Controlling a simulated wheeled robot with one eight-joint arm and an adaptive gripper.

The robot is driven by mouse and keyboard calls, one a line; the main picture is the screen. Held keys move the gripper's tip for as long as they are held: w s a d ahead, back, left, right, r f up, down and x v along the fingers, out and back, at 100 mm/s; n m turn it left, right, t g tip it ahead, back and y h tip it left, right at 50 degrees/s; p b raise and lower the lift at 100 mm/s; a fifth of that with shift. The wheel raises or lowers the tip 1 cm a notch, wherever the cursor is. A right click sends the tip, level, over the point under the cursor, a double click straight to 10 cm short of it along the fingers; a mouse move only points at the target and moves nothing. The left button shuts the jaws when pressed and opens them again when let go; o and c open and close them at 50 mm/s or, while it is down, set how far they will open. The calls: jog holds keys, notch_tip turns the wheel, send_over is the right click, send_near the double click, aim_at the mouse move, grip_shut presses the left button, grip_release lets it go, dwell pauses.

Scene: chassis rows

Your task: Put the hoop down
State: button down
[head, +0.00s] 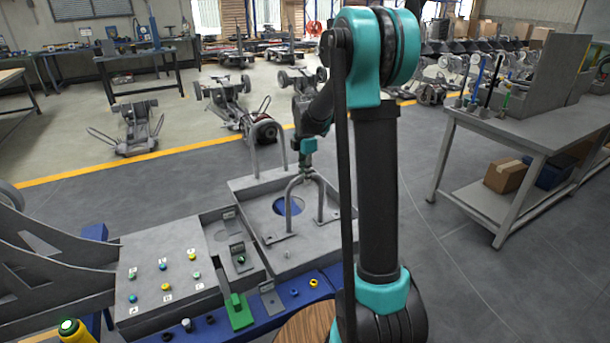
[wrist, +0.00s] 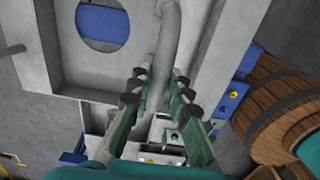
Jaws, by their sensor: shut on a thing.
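The hoop (head: 289,205) is a grey bent tube with two legs pointing down. It stands upright in the head view over a grey plate (head: 262,246) with a round hole showing blue. My gripper (head: 306,170) is shut on the top of the hoop. In the wrist view the green, dark-padded fingers of my gripper (wrist: 158,95) sit on both sides of the grey tube of the hoop (wrist: 166,45). I cannot tell whether the leg ends touch the plate.
A second grey arch (head: 284,145) stands behind the plate. A panel with coloured buttons (head: 148,276) and a green block (head: 238,314) lie to the left. A wooden barrel (wrist: 275,95) is close by. A workbench (head: 540,132) stands right; open floor lies between.

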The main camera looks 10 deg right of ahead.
jog(key=shift+f, duration=0.1)
jog(key=c, duration=1.4)
grip_release()
notch_tip(320, 180, up, 12)
jog(key=s+d+f+m+t, duration=0.1)
jog(key=s+f+m, duration=0.4)
jog(key=s, duration=0.5)
jog(key=s+d+f+m+t, duration=0.1)
jog(key=s+f+m, duration=0.5)
jog(key=s+m, duration=0.3)
jog(key=s+d+f+m+t, duration=0.1)
jog(key=s+f+m+t, duration=0.1)
jog(key=s+f+m, duration=0.4)
jog(key=shift+s+d+f+m, duration=0.1)
jog(key=shift+s+m, duration=0.3)
jog(key=shift+s, duration=0.9)
jog(key=shift+s+d+f+m, duration=0.1)
jog(key=shift+s+m, duration=0.3)
jog(key=shift+s, duration=0.85)
